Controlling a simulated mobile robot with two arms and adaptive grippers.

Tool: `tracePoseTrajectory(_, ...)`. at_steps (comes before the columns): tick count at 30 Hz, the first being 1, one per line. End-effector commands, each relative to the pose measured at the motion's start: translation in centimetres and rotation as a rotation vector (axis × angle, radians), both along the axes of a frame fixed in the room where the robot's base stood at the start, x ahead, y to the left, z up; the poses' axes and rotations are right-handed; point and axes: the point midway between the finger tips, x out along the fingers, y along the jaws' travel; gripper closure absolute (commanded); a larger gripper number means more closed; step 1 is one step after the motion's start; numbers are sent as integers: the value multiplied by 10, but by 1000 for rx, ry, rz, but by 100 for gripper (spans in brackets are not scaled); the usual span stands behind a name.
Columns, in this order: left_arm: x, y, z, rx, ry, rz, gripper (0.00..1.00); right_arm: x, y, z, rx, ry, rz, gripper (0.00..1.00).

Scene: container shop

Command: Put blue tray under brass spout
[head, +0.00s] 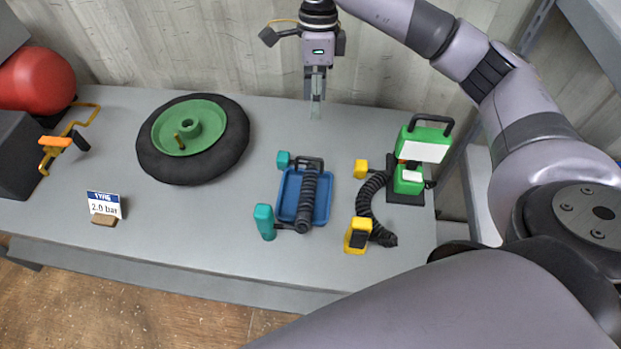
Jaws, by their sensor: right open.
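The blue tray (325,208) lies flat on the grey workbench, right of centre. A black ribbed hose with two teal ends (265,221) lies across it and hides part of its inside. No other brass spout stands out. My right gripper (316,112) hangs over the back edge of the bench, behind the tray and apart from it. It is open and empty, with its fingers close together in this view. My left gripper is not in view.
The tyre (220,160) lies flat left of the tray. A black hose with yellow ends (357,235) and a green device with a handle (410,180) stand right. A "2.0 bar" sign (104,207), an orange-handled tool (55,142) and a red tank (38,80) are left. The front middle is clear.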

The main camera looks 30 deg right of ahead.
Motion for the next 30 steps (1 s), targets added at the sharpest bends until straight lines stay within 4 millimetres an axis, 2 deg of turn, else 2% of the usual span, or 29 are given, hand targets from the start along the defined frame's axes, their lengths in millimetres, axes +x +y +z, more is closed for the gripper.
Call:
tracePoseTrajectory(4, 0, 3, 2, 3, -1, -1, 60, 1, 0, 6, -9, 26, -131, 66)
tracePoseTrajectory(8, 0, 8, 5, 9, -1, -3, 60, -1, 1, -2, -14, 36, -162, 69)
tracePoseTrajectory(21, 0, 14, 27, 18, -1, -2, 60, -15, 12, -89, -12, 36, -159, 69)
tracePoseTrajectory(25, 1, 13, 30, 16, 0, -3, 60, -17, 14, -106, -12, 35, -160, 69)
tracePoseTrajectory(30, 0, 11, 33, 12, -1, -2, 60, -17, 17, -116, -10, 32, -159, 69)
